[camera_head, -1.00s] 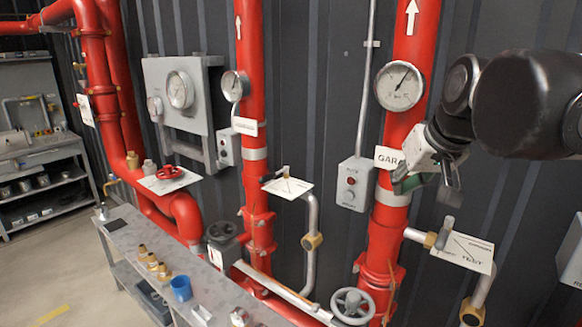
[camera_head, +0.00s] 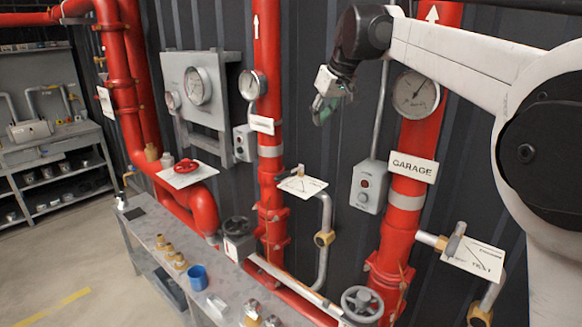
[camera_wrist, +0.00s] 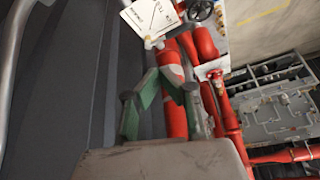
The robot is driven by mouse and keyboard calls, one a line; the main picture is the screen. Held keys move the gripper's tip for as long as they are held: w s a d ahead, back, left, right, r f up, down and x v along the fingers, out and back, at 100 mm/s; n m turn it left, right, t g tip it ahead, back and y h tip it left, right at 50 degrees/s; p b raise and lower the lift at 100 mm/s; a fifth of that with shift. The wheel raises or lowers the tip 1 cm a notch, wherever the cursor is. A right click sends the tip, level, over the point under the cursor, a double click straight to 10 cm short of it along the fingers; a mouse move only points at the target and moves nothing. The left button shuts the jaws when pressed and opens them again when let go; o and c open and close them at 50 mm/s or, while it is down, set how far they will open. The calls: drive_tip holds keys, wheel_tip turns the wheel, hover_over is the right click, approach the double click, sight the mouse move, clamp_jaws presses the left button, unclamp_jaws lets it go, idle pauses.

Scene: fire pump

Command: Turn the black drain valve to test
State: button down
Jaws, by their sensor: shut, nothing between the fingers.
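A white plate (camera_head: 303,186) with a drawn dial lies on the silver drain pipe beside the middle red pipe, with a small lever (camera_head: 300,171) above it. A second drain valve lever (camera_head: 456,238) sits over a plate marked TEST (camera_head: 474,256) beside the GARAGE pipe. I cannot tell which lever is the black one. My gripper (camera_head: 326,108) is shut and empty, in the air above and right of the middle plate, apart from both levers. In the wrist view its green fingers (camera_wrist: 163,88) show in front of a red pipe, with a white plate (camera_wrist: 150,18) beyond.
A black handwheel (camera_head: 237,226), a red handwheel (camera_head: 187,166) and a grey handwheel (camera_head: 362,303) stand around. A grey control box (camera_head: 368,188) is between the pipes. A bench (camera_head: 150,222) with a blue cup (camera_head: 197,277) and brass fittings is in front. Floor is open at left.

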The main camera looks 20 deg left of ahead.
sight(289, 173)
drive_tip(key=w+a+f+n+g+p, duration=0.1)
drive_tip(key=w+a+f+n, duration=0.15)
drive_tip(key=a+f, duration=0.4)
drive_tip(key=w+a+f+n+g+p, duration=0.1)
drive_tip(key=w+a+f+n, duration=0.2)
drive_tip(key=a, duration=0.6)
wheel_tip(289, 173, down, 10)
drive_tip(key=d+m+p, duration=0.1)
drive_tip(key=p, duration=0.1)
drive_tip(key=shift+s+f+h, duration=0.15)
drive_tip(key=shift+s+h, duration=0.1)
drive_tip(key=shift+h, duration=0.05)
drive_tip(key=shift+s, duration=0.1)
